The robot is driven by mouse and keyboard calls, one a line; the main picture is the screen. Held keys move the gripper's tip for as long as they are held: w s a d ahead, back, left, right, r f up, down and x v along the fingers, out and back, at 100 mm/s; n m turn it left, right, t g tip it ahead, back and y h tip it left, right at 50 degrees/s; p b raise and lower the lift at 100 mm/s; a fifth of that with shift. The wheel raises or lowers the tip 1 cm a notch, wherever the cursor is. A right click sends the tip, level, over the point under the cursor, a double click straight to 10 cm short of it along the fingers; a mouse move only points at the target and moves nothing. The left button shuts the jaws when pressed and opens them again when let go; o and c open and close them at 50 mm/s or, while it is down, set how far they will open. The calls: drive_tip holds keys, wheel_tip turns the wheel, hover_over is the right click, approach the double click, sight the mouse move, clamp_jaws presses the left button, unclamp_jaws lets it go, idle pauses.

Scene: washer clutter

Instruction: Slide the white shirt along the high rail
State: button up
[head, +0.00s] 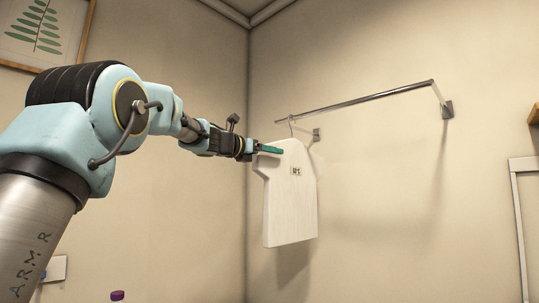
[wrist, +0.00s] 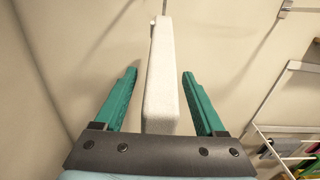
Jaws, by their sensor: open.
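The white shirt (head: 290,205) is a flat shape with a small dark-marked label. It hangs by a hook from the left part of the high rail (head: 365,99), a metal bar on the wall. My gripper (head: 270,149) is at the shirt's upper left edge. In the wrist view my gripper (wrist: 160,90) is open, with one green finger on each side of the shirt's edge (wrist: 162,75). Gaps show between the shirt and both fingers. The shirt's far face is hidden.
A bracket (head: 447,109) holds the rail's right end, and another (head: 316,134) is near the left end. The rail right of the shirt is clear. A framed leaf picture (head: 45,30) hangs at upper left. A drying rack (wrist: 290,130) shows in the wrist view.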

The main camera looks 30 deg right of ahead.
drive_tip(key=b+v, duration=0.4)
drive_tip(key=v, duration=0.6)
drive_tip(key=w+a+f+m+y, duration=0.1)
drive_tip(key=a+f+m+y, duration=0.15)
drive_tip(key=a+f, duration=0.55)
drive_tip(key=w+a+f+m+y, duration=0.1)
drive_tip(key=a+f+m+y, duration=0.2)
drive_tip(key=f, duration=1)
drive_tip(key=w+a+f+m+y, duration=0.15)
drive_tip(key=a+f+y, duration=0.35)
drive_tip(key=f, duration=0.5)
drive_tip(key=s+a+f+m+g+y, duration=0.1)
drive_tip(key=s+a+f+m+y, duration=0.2)
drive_tip(key=s+a+f+m, duration=0.4)
drive_tip(key=s+a+f+m+g+y, duration=0.2)
drive_tip(key=s+a+f+m, duration=0.6)
drive_tip(key=s+a+f, duration=0.4)
drive_tip(key=a+f+y, duration=0.1)
drive_tip(key=a+f, duration=0.4)
drive_tip(key=a, duration=0.1)
drive_tip(key=shift+s+f+y, duration=0.15)
drive_tip(key=shift+s+y, duration=0.2)
drive_tip(key=shift+s, duration=0.05)
drive_tip(key=shift+a, duration=0.1)
